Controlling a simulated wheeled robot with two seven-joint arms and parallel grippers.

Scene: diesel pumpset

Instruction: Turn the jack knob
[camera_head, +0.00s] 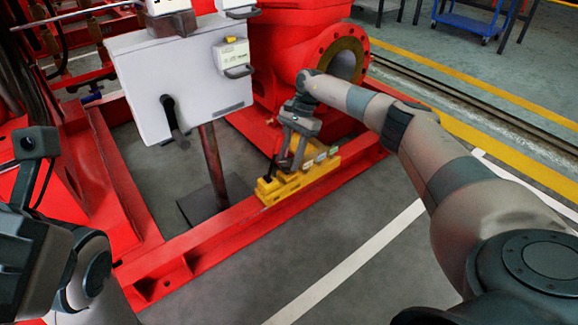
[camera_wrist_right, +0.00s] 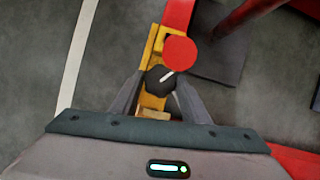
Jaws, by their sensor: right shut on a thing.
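The yellow jack (camera_head: 270,191) sits on the red base rail in the head view. It also shows in the right wrist view (camera_wrist_right: 153,101), with a black round knob (camera_wrist_right: 154,83) bearing a white line mark. A red round part (camera_wrist_right: 180,53) stands just beyond the knob. My right gripper (camera_head: 287,166) points down over the jack. In the right wrist view its two fingers (camera_wrist_right: 160,90) are on either side of the black knob and closed on it. Part of my left arm or gripper (camera_head: 38,145) shows at the lower left of the head view; its fingertips are not clear.
A grey control box (camera_head: 175,85) with a black handle stands on a post left of the jack. A red pump with a round flange (camera_head: 345,55) is behind my right gripper. The red base rail (camera_head: 215,248) runs across. The grey floor in front is clear.

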